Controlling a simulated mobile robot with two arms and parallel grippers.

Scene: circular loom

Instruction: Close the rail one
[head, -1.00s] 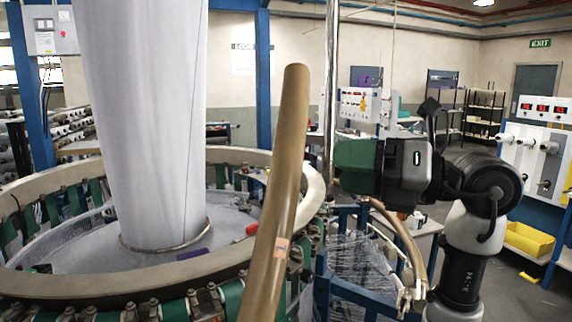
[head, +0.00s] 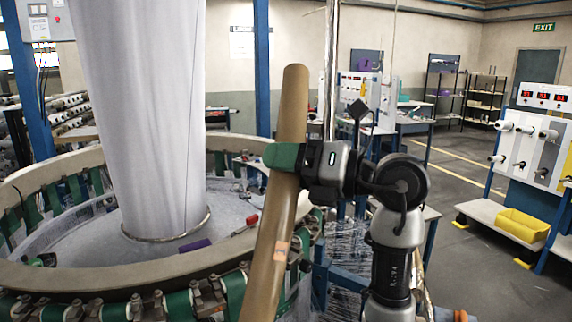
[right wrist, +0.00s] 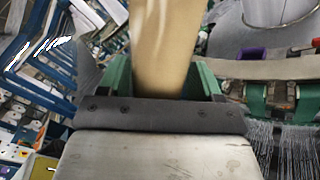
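In the right wrist view the rail (right wrist: 165,45) lies between the two fingers (right wrist: 163,78) and nearly fills the gap. Whether both fingers press on it I cannot tell. The rail's lower end runs out of the head view. My left gripper is not in view.
The loom ring (head: 60,292) with green straps surrounds a white fabric tube (head: 145,120). A red-handled tool (head: 246,224) and a purple item (head: 194,245) lie inside. A blue frame (head: 345,275) stands right of the rail. Open floor lies at right, by a yellow bin (head: 523,225).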

